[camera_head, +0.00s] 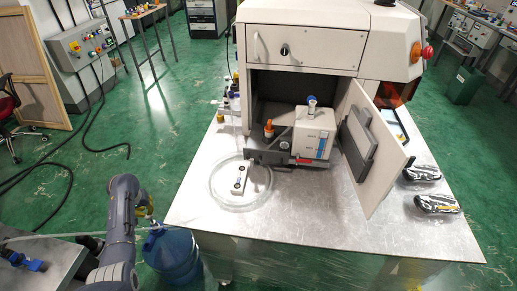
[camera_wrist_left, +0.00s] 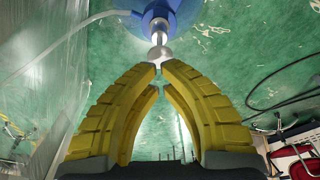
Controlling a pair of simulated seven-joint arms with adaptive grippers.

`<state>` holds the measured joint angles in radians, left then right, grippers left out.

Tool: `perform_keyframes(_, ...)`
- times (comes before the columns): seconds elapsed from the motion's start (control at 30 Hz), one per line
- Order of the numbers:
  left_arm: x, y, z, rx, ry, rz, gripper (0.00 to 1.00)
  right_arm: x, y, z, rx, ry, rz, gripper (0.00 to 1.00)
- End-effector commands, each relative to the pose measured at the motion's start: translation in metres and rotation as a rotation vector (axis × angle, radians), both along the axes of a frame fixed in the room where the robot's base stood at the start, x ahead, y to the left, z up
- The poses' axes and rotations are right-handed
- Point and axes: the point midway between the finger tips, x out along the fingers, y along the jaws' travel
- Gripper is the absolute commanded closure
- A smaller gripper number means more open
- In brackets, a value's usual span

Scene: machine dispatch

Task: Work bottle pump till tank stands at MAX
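A large blue water bottle (camera_head: 172,258) stands beside the table's left front corner, partly hidden by my left arm. Its blue top shows in the left wrist view (camera_wrist_left: 178,12), with a pale, rounded pump head (camera_wrist_left: 160,54) on a short stem. My left gripper (camera_head: 148,217) is over the bottle top. Its yellow fingers (camera_wrist_left: 160,68) come together at the tips, just short of the pump head in the picture; I cannot tell whether they touch it. A white unit with a blue strip (camera_head: 320,148), perhaps the tank, sits in the open cabinet; its level is too small to read.
A clear coiled hose (camera_head: 213,198) lies on the metal table (camera_head: 300,230) around a small white box (camera_head: 239,180). The cabinet door (camera_head: 376,150) stands open to the right. Two dark, wrapped items (camera_head: 437,204) lie on the right. A thin tube (camera_wrist_left: 72,38) leaves the bottle top.

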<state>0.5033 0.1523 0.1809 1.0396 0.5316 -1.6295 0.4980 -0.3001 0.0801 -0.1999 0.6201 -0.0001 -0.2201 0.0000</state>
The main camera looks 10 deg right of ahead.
Motion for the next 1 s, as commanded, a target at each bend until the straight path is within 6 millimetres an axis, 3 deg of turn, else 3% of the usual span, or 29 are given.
perform_keyframes(0.57, 0.0, 0.0, 0.001, 0.0, -0.001, 0.0, 1.0, 0.0, 0.0, 0.0, 0.0, 0.0, 0.0, 0.56)
perform_keyframes(1.0, 0.001, 0.0, 0.033, -0.001, -0.002, 0.0, 1.0, 0.0, 0.0, 0.0, 0.0, 0.0, 0.0, 0.56)
